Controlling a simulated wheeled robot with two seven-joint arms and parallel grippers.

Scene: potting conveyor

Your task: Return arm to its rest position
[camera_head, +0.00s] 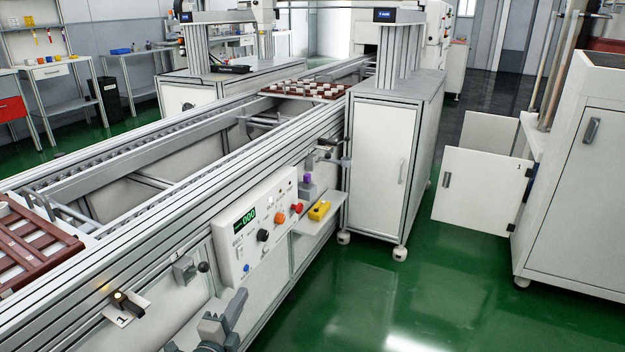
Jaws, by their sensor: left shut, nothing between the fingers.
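My left gripper (230,312) shows at the bottom of the head view, left of centre. It is grey, shut and empty, and its fingers point up and to the right. It appears in front of the lower side of the conveyor, below the control panel (258,228), and seems to touch nothing. Most of my left arm is outside the picture. My right gripper and right arm are not in view.
The conveyor (200,182) runs from lower left to the back. A small shelf (318,222) holds a yellow box (319,210). A white cabinet (378,155) stands beyond. At right, a cabinet door (478,190) hangs open. Green floor (420,300) is clear.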

